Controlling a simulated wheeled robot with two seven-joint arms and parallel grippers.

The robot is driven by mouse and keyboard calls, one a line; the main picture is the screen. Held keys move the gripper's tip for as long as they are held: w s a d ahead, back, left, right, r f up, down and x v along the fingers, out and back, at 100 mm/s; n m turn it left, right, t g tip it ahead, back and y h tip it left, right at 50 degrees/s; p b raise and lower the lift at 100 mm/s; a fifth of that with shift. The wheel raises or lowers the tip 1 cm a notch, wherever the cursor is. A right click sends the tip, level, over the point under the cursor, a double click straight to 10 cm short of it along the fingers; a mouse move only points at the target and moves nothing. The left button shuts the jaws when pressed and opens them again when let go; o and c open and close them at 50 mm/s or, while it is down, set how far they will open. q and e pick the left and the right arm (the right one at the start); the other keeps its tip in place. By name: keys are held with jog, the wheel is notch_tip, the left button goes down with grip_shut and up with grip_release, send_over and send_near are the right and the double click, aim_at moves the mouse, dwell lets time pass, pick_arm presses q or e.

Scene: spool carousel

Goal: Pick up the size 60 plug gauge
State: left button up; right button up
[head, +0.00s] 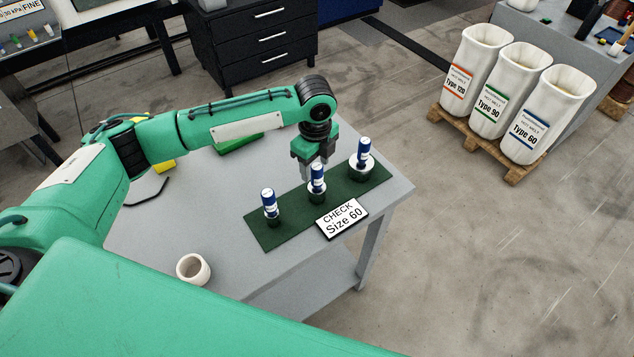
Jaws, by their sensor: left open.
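Three plug gauges with blue-and-white handles stand upright on a dark green mat (278,235) on the grey table. They are the left one (270,204), the middle one (317,183) and the right one (363,155), whose base looks widest. Their size marks are too small to read. A sign reading "CHECK Size 60" (342,217) is at the mat's front edge, nearest the middle and right gauges. My left gripper (314,168) points down at the middle gauge, open, with its fingers by the handle's top. I cannot tell whether they touch it. My right gripper is not in view.
A white cup (193,269) stands on the table's front left. A green object (240,143) and a yellow one (164,166) lie behind, partly hidden by my left arm. White bins (540,115) stand on a pallet beyond the table.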

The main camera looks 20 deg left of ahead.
aim_at(317, 177)
pick_arm(q)
jog(key=shift+d+f+p, duration=0.1)
jog(key=shift+f+p, duration=0.35)
jog(key=shift+f, duration=0.05)
notch_tip(317, 177, down, 3)
jog(key=shift+d+f+p, duration=0.1)
jog(key=shift+f+p, duration=0.1)
jog(key=shift+p, duration=0.65)
jog(key=shift+f, duration=0.5)
grip_shut()
jog(key=shift+r, duration=0.1)
